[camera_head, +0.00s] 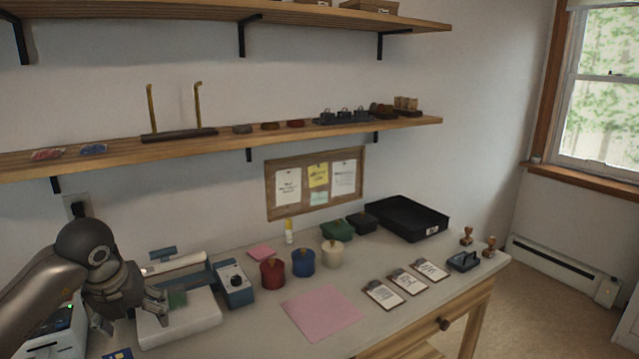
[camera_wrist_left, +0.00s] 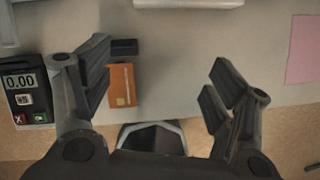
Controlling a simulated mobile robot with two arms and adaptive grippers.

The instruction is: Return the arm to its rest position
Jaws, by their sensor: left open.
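My left arm comes in from the left in the head view. Its gripper (camera_head: 158,302) hangs at the desk's left side, close to a white machine with a green part (camera_head: 190,322); whether they touch cannot be told. In the left wrist view the gripper (camera_wrist_left: 160,80) has its fingers wide apart, with nothing held between them. An orange card (camera_wrist_left: 122,88) and a small dark block (camera_wrist_left: 124,47) show beside the left finger, beneath the gripper. My right gripper is out of view.
A payment terminal (camera_wrist_left: 22,90) reading 0.00 is at left in the wrist view. A blue-grey box (camera_head: 233,285), several lidded pots and a pink sheet (camera_head: 322,312) lie to the right. A wooden shelf (camera_head: 110,152) runs above the desk.

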